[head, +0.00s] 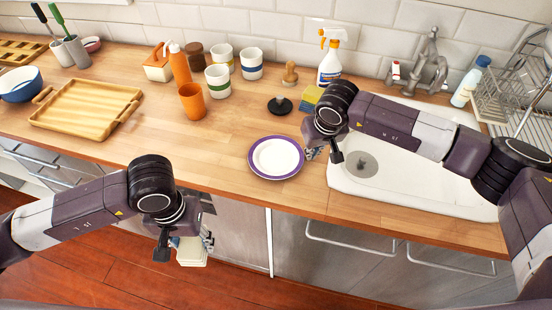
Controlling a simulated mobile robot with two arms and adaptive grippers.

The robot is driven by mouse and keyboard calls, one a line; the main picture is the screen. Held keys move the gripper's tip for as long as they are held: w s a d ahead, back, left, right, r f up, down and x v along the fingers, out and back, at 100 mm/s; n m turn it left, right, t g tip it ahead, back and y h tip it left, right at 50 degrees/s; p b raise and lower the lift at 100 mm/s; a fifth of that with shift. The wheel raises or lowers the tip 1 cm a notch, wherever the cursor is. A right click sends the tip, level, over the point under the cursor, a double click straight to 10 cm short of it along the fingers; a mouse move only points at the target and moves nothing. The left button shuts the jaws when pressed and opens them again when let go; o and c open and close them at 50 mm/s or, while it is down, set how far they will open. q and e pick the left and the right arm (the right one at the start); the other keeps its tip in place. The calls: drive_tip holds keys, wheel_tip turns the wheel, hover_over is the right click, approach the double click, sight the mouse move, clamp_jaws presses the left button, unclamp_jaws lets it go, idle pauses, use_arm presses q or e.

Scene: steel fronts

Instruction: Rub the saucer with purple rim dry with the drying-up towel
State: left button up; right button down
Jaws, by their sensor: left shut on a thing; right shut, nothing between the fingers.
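The saucer with purple rim (276,157) lies flat on the wooden counter, left of the sink. My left gripper (185,246) is shut on a pale cream cloth, which looks like the drying-up towel (191,257). It holds the cloth in front of the counter's front edge, below and left of the saucer. Much of the cloth is hidden by the gripper. My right gripper (323,154) is shut and empty, just right of the saucer's rim. I cannot tell whether it touches the rim.
A white sink (420,190) with a tap (428,65) is at the right. A black stopper-like object (280,105), an orange cup (192,101), and a spray bottle (331,58) stand behind the saucer. A wooden tray (87,108) lies at the left. The counter left of the saucer is clear.

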use_arm(q)
drive_tip(key=shift+f+b, duration=0.35)
drive_tip(key=shift+f, duration=0.05)
use_arm(e)
drive_tip(key=shift+f, duration=0.4)
use_arm(q)
drive_tip(key=shift+r, duration=0.1)
use_arm(e)
drive_tip(key=shift+r, duration=0.15)
use_arm(q)
drive_tip(key=shift+r+p, duration=0.7)
drive_tip(key=shift+p, duration=0.15)
use_arm(e)
drive_tip(key=shift+r, duration=2.95)
drive_tip(key=v, duration=1.2)
drive_tip(key=shift+s, duration=0.1)
